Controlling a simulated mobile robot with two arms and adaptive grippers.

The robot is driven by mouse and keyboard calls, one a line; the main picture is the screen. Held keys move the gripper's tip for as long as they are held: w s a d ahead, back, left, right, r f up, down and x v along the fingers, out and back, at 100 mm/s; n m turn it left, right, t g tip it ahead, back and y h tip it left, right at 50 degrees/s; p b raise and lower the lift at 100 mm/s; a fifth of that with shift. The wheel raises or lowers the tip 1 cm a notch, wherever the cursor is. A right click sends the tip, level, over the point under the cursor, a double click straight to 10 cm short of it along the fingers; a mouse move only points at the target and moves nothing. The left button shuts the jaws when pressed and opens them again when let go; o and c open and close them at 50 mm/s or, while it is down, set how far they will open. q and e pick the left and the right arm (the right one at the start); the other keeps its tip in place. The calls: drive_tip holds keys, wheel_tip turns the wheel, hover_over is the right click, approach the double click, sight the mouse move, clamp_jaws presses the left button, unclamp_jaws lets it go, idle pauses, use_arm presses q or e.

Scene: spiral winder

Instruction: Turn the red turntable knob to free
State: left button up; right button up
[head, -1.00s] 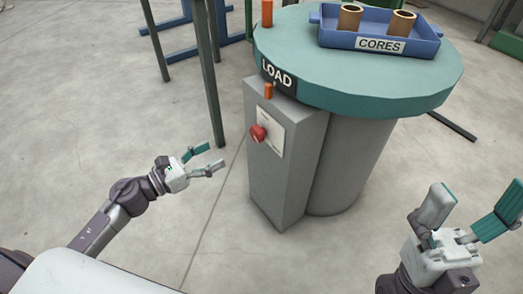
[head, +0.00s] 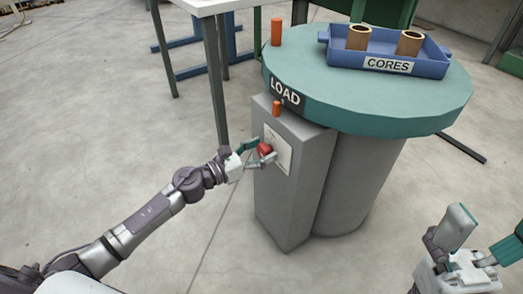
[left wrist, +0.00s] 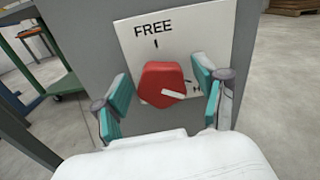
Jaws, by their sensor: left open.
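The red knob (head: 265,149) sits on a white plate (left wrist: 218,40) on the front of the grey post. In the left wrist view the knob (left wrist: 161,83) has a white pointer aimed to the lower right, away from the FREE mark above it. A second label at lower right is mostly hidden by a finger. My left gripper (head: 261,155) is open, with one teal-padded finger on each side of the knob; gaps show between the pads and the knob. My right gripper (head: 482,238) is open and empty at the lower right, partly cut off by the frame edge.
The round green turntable (head: 340,92) with a LOAD sign overhangs the grey post (head: 288,195). A blue CORES tray (head: 440,68) with two tubes stands on it. Orange pegs (head: 276,32) stick up nearby. A table leg (head: 215,80) is behind.

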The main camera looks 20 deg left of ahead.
use_arm(q)
drive_tip(key=c, duration=1.1)
drive_tip(key=shift+c, duration=0.2)
